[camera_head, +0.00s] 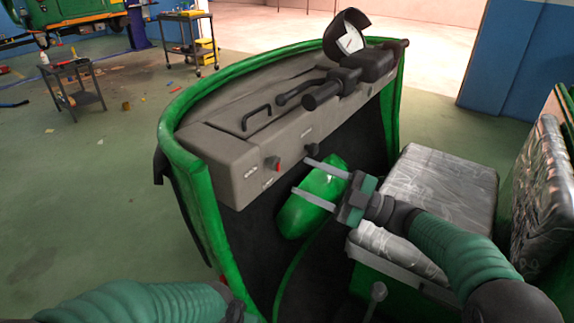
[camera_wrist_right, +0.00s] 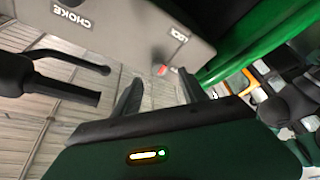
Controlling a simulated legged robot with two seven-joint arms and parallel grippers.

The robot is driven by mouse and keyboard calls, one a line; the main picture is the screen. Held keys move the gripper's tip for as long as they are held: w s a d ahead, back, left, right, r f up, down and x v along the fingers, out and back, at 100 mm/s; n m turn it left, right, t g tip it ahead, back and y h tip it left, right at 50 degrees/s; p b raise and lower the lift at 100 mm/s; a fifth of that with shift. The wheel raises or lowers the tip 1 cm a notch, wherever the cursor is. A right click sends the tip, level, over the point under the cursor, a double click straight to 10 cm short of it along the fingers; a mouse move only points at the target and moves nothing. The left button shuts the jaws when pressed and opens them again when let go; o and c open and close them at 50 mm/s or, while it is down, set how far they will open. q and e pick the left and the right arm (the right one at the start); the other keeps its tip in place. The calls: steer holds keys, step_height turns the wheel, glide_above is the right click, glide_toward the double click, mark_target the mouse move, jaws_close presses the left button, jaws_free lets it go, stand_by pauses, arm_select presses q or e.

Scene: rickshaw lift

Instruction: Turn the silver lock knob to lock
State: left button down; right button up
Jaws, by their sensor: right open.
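The grey dashboard panel (camera_head: 225,150) carries a small knob with a red part (camera_head: 272,163) and a black knob (camera_head: 312,150). In the right wrist view the red part (camera_wrist_right: 160,70) shows near the LOCK label (camera_wrist_right: 178,34). I cannot make out a clearly silver knob. My right gripper (camera_head: 303,177) is open and empty, its fingers pointing left just below and right of the red-marked knob. In the right wrist view its fingers (camera_wrist_right: 158,78) straddle the line to the red part, apart from it. My left arm enters at bottom left; its gripper is out of view.
The rickshaw's green body rim (camera_head: 205,205) curves around the panel. A rounded green object (camera_head: 300,217) lies behind my right fingers. A plastic-covered seat (camera_head: 440,180) is right. A CHOKE label (camera_wrist_right: 72,18) marks the panel.

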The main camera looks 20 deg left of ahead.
steer(key=p+v, duration=0.1)
steer(key=v, duration=0.9)
steer(key=shift+s+f, duration=0.1)
steer(key=shift+f, duration=0.1)
